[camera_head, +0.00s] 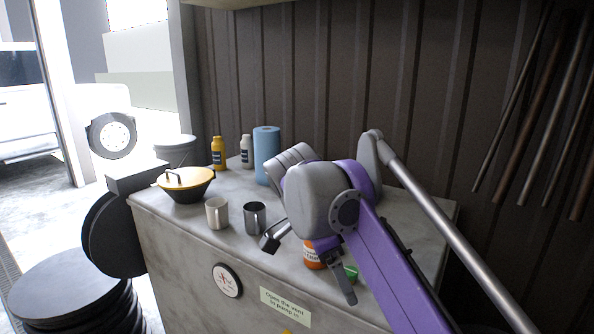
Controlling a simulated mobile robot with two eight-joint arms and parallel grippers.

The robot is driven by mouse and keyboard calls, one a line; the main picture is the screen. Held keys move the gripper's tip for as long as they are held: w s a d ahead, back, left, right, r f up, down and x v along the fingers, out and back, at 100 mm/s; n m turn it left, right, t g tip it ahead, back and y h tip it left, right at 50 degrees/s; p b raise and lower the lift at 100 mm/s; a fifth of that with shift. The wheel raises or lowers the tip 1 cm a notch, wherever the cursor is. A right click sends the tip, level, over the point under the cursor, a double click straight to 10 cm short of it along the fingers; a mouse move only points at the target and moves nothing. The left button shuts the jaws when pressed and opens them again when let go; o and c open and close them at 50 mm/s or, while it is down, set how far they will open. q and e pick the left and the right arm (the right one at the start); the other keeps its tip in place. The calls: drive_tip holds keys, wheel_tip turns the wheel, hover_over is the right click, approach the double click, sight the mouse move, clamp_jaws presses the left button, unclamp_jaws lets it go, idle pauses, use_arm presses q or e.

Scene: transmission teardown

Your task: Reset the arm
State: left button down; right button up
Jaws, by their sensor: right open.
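My right arm, purple and grey, comes in from the lower right over the grey counter (180,228). My right gripper (309,272) is open and points down near the counter's front edge. One finger is beside the dark metal cup and the other is by the front edge. An orange container (312,262) shows between and behind the fingers, partly hidden by the gripper. A small green item (351,273) is just right of the right finger. I see nothing held. My left gripper is not in view.
On the counter are a yellow-lidded pot (185,187), a light cup (217,213), a dark metal cup (255,220), a blue roll (266,157), a yellow bottle (218,154) and a white bottle (246,152). A ribbed wall (330,80) stands behind.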

drive_tip(key=s+d+f+n+t+y, duration=0.1)
drive_tip(key=s+d+f+n+t, duration=0.1)
drive_tip(key=s+f+n, duration=0.3)
drive_tip(key=s+d+f+n+t+y, duration=0.1)
drive_tip(key=s+d+f+n, duration=0.3)
drive_tip(key=f, duration=0.9)
drive_tip(key=s+d+f+n+t+y, duration=0.2)
drive_tip(key=s+d+f+n, duration=0.1)
drive_tip(key=s+f+n, duration=0.4)
wheel_tip(320, 180, down, 3)
drive_tip(key=shift+s+d+f+t+y, duration=0.1)
drive_tip(key=shift+s+d+t+y, duration=0.05)
drive_tip(key=shift+d+t+y, duration=0.2)
